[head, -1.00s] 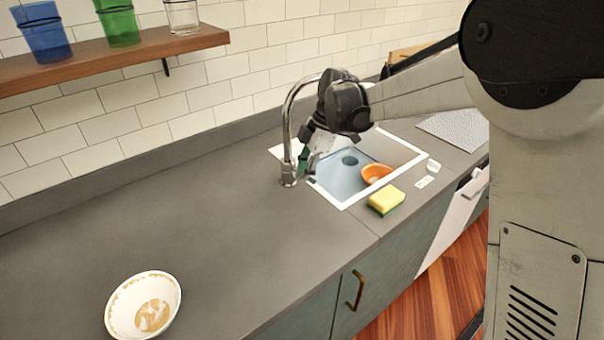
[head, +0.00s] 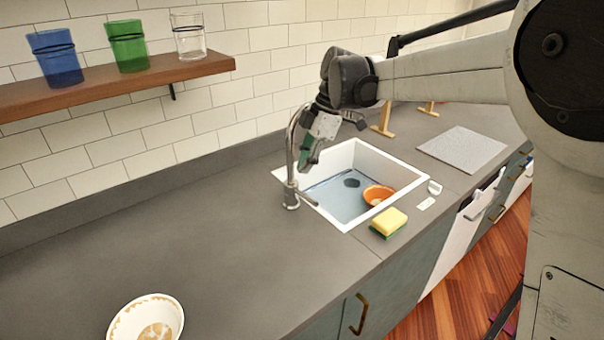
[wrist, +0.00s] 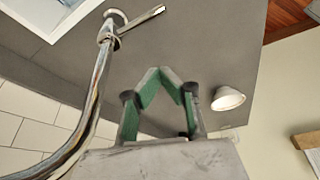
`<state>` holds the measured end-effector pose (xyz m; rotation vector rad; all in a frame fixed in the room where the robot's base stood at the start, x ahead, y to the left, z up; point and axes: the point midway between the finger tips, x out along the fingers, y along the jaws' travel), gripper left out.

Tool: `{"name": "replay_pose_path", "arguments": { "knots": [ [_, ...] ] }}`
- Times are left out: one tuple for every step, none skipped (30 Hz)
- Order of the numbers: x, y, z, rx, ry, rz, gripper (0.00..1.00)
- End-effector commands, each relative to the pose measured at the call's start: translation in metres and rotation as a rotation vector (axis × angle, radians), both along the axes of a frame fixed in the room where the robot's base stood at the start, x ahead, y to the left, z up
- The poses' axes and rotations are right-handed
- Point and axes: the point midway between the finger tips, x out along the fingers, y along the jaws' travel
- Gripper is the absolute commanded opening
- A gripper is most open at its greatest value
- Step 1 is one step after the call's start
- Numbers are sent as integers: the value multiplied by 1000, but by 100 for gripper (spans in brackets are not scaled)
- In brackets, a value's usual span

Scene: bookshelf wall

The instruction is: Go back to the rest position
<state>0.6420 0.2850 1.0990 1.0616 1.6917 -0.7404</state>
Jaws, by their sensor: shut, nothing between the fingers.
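My gripper (head: 305,160) hangs by the faucet (head: 291,165) at the left end of the sink, above the counter in the head view. In the wrist view my gripper (wrist: 170,72) has its green-padded fingers meeting at the tips with nothing between them. The faucet (wrist: 98,80) rises close on the left of the fingers in that view. I cannot tell whether they touch.
The sink (head: 345,222) holds an orange bowl (head: 374,192). A yellow-green sponge (head: 390,221) lies by its front edge. A white bowl (head: 118,320) stands front left; it also shows in the wrist view (wrist: 228,98). A wooden shelf (head: 100,88) carries glasses. The counter's middle is clear.

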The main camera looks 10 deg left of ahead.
Motion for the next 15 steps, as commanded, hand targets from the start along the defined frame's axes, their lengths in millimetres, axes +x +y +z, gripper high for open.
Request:
{"name": "replay_pose_path", "arguments": {
  "knots": [
    [0, 0, 1, 0, 0, 0, 0],
    [0, 0, 1, 0, 0, 0, 0],
    [0, 0, 1, 0, 0, 0, 0],
    [0, 0, 1, 0, 0, 0, 0],
    [0, 0, 1, 0, 0, 0, 0],
    [0, 0, 1, 0, 0, 0, 0],
    [0, 0, 1, 0, 0, 0, 0],
    [0, 0, 1, 0, 0, 0, 0],
    [0, 0, 1, 0, 0, -1, 0],
    [0, -1, 1, 0, 0, -3, 0],
    [-1, -2, 2, -2, -1, -9, 0],
    [-2, -4, 3, -4, -1, -21, 0],
    [-4, -7, 5, -6, -3, -35, 0],
    [-6, -11, 7, -10, -6, -56, 0],
    [-9, -17, 10, -15, -9, -89, 0]
  ]
}}
